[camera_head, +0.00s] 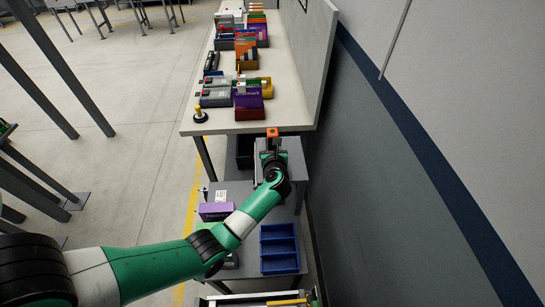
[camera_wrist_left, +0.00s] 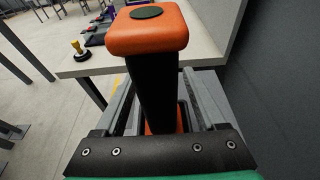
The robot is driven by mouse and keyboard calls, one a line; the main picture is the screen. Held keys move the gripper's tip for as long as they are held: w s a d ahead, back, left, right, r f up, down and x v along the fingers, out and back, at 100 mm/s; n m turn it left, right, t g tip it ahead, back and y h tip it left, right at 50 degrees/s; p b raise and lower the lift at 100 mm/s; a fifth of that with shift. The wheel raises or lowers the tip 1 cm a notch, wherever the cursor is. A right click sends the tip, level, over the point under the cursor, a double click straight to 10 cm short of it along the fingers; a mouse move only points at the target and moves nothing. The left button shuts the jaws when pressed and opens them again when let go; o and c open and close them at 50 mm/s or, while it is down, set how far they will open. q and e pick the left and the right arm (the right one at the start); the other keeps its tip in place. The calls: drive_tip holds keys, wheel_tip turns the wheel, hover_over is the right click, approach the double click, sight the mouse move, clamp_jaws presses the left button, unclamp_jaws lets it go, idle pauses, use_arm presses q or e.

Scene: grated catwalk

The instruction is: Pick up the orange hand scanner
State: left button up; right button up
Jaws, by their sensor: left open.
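The orange hand scanner (camera_wrist_left: 148,28) stands close in front of the left wrist camera, with a rounded orange head, a dark handle and an orange part low down. In the head view its small orange top (camera_head: 272,132) shows just beyond my left gripper (camera_head: 270,152), near the front edge of the white table. In the wrist view the fingers of my left gripper (camera_wrist_left: 163,108) are open, one on each side of the dark handle. The lower end of the scanner is partly hidden. I cannot tell whether either finger touches it. My right gripper is out of view.
The white table (camera_head: 283,98) holds purple boxes, grey cases and other goods, plus a yellow-knobbed item (camera_head: 200,115) at its near left corner. A blue bin (camera_head: 279,246) and a purple box (camera_head: 216,211) sit on the grey lower bench. A wall stands close on the right.

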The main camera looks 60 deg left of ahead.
sight(271, 132)
use_arm(q)
clamp_jaws()
drive_tip(key=shift+r, duration=0.1)
idle(0.3)
wheel_tip(271, 132, up, 10)
drive_tip(key=p, duration=0.3)
drive_tip(key=shift+g, duration=0.3)
